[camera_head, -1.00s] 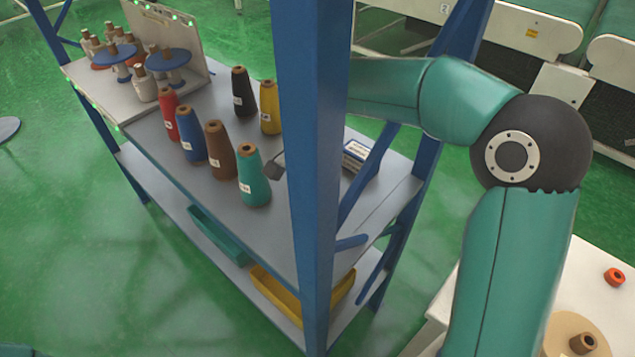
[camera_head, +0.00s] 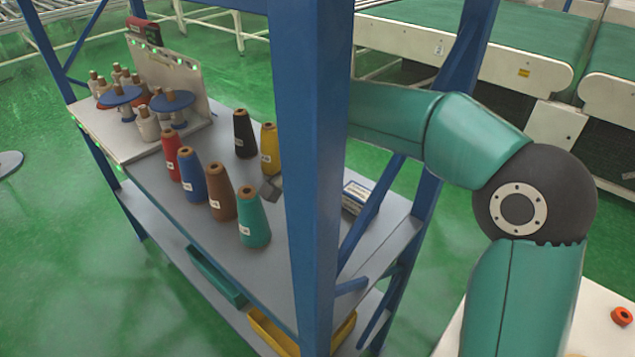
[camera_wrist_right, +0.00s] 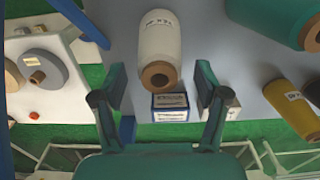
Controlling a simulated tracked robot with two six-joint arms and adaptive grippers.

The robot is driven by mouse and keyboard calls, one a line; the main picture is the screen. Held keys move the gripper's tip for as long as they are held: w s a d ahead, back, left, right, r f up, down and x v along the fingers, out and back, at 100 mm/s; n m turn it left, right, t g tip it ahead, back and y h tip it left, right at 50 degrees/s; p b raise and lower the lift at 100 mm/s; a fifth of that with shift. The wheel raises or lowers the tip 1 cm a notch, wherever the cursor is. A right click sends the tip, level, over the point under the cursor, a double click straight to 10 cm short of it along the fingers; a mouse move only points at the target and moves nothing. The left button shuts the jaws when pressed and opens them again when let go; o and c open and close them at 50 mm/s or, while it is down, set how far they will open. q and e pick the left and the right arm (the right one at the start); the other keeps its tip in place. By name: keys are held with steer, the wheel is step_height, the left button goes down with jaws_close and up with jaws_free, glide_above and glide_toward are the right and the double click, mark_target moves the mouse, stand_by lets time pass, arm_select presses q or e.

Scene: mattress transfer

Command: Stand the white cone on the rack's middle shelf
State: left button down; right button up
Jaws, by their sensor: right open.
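The white cone (camera_wrist_right: 160,45) shows in the right wrist view, its brown core end towards me and its wide end on the grey shelf (camera_wrist_right: 210,50). It appears upright. My right gripper (camera_wrist_right: 160,80) is open, with one finger on each side of the cone's near end and gaps showing. In the head view the cone is hidden behind the rack's blue post (camera_head: 313,180). Only a small dark part of the right gripper (camera_head: 272,188) shows left of that post, beside the teal cone (camera_head: 254,220). My left gripper is out of view.
Red (camera_head: 171,155), blue (camera_head: 192,175), brown (camera_head: 221,192), black (camera_head: 244,135) and yellow (camera_head: 270,150) cones stand on the same shelf. A blue-and-white box (camera_wrist_right: 170,107) lies close to the right gripper. A pale spool holder (camera_head: 125,130) occupies the shelf's far end.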

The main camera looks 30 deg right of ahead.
step_height(320, 180, up, 7)
steer(key=shift+r+p, duration=0.15)
steer(key=shift+p, duration=0.3)
stand_by(0.3)
